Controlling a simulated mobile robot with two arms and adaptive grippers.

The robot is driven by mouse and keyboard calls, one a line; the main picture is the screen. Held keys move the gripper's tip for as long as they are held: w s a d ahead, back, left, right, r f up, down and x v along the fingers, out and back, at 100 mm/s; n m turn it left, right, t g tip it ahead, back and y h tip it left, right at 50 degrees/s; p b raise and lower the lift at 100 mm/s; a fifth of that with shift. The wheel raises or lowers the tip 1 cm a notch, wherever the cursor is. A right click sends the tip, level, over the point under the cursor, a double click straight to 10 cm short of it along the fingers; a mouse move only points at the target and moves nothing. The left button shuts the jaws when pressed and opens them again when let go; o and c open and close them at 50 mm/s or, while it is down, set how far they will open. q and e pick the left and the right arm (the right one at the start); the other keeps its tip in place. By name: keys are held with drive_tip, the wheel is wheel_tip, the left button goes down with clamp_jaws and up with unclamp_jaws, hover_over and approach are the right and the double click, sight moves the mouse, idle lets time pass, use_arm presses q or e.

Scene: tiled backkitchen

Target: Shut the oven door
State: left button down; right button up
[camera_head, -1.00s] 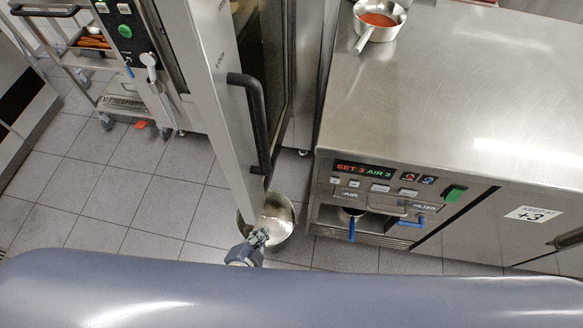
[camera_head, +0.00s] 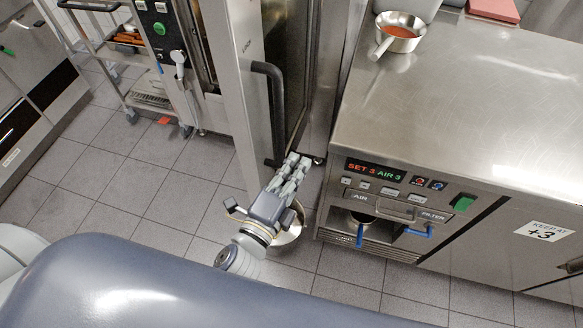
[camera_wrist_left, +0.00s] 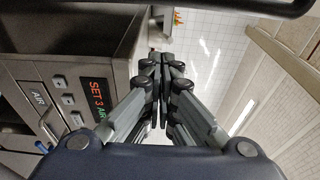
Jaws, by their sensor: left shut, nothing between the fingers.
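The oven door (camera_head: 226,75) stands open, its steel edge turned towards me, with a long black vertical handle (camera_head: 276,110) on its right side. Part of the oven (camera_head: 186,60), with its black control strip and green button, shows to the left of the door. My left gripper (camera_head: 297,160) is shut and empty. In the head view it appears just below and right of the handle's lower end; I cannot tell whether it touches the door. In the left wrist view its fingers (camera_wrist_left: 163,62) are together, and a dark bar crosses the top. My right gripper is not in view.
A steel counter unit (camera_head: 450,110) with a display and blue-handled valves stands close on the right. A saucepan (camera_head: 398,35) of red sauce sits on it. A steel pot (camera_head: 286,237) is on the floor beneath my left arm. A trolley (camera_head: 120,60) stands at the left.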

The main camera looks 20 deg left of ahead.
use_arm(q)
drive_tip(key=p+x, duration=0.2)
drive_tip(key=x, duration=0.5)
drive_tip(key=a, duration=0.2)
drive_tip(key=a+p, duration=0.1)
drive_tip(key=a, duration=0.1)
drive_tip(key=shift+s, duration=0.4)
